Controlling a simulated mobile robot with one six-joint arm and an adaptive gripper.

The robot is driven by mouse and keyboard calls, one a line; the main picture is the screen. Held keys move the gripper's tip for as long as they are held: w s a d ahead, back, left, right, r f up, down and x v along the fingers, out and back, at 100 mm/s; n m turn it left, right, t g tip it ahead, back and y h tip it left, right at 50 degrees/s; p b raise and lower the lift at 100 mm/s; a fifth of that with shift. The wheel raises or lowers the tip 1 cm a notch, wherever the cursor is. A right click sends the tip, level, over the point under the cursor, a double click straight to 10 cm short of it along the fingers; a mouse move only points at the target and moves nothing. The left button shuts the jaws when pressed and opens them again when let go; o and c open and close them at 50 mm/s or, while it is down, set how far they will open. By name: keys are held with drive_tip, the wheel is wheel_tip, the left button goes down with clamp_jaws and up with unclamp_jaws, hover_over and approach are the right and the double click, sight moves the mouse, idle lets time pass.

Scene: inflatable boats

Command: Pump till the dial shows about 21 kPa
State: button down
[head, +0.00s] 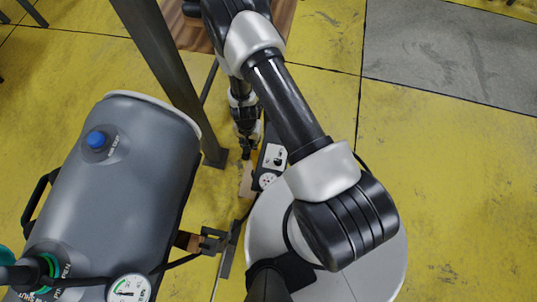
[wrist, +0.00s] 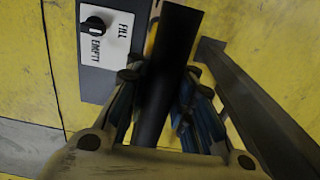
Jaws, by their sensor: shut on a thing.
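My gripper (head: 247,143) reaches down to the pump (head: 272,158) in the middle of the head view. In the wrist view my gripper (wrist: 160,82) is shut on a long black handle (wrist: 176,40), with a finger on each side. The pump's dark body carries a white FILL/EMPTY plate (wrist: 107,38) with a black knob (wrist: 94,25); I cannot tell which word the knob points at. The round white dial (head: 128,289) is at the bottom left of the head view, partly cut off. It has a green mark, but its figures are too small to read.
A grey inflatable tube (head: 125,180) with a blue cap (head: 97,140) fills the left. A green-ringed valve (head: 48,265) with a dark hose sits at its lower end. A dark metal post (head: 165,60) stands close left of my arm. Yellow floor (head: 450,170) is clear at right.

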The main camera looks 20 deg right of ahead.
wheel_tip(320, 180, up, 23)
drive_tip(key=p, duration=2.3)
wheel_tip(320, 180, down, 24)
drive_tip(key=b, duration=2.4)
drive_tip(key=shift+s+r, duration=0.1)
drive_tip(key=shift+s, duration=0.05)
drive_tip(key=shift+r+p, duration=0.35)
drive_tip(key=shift+r, duration=0.1)
drive_tip(key=shift+r, duration=0.2)
wheel_tip(320, 180, up, 22)
drive_tip(key=p, duration=2.3)
wheel_tip(320, 180, down, 23)
drive_tip(key=b, duration=2.3)
drive_tip(key=shift+r, duration=0.2)
